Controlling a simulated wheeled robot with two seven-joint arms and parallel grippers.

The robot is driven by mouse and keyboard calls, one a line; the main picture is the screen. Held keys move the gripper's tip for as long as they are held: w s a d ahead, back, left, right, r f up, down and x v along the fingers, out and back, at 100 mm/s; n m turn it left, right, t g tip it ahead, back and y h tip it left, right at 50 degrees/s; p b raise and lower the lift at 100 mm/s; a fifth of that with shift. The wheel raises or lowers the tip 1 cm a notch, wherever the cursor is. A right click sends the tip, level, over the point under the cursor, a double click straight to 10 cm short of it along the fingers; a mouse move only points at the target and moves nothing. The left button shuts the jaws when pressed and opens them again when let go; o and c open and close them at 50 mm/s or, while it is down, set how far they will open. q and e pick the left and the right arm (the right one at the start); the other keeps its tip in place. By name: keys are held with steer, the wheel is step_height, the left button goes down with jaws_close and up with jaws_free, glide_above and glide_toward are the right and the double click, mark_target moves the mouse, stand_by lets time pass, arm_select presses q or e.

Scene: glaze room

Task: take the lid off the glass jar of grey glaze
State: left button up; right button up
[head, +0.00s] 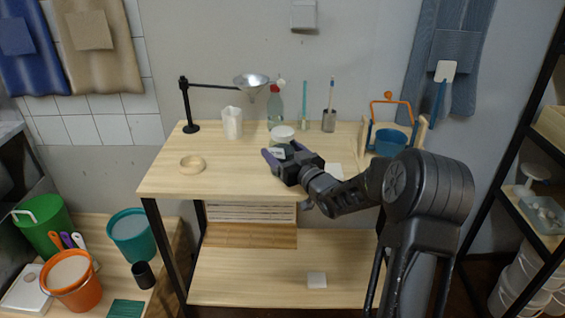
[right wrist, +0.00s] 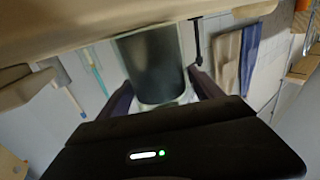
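The glass jar of grey glaze (head: 278,152) stands on the upper wooden tabletop, with its pale round lid (head: 283,132) on top. My right gripper (head: 283,156) is at the near side of the jar, below the lid's level, and hides part of the jar. In the right wrist view the dark grey jar (right wrist: 150,65) shows between two spread fingers (right wrist: 160,82), upside down. I cannot tell whether the fingers touch the glass. My left gripper is not in view.
A wooden ring (head: 192,163) lies left; the tabletop's front left is clear.

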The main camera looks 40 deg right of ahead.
jaws_close()
steer(key=shift+r, duration=0.2)
stand_by(0.6)
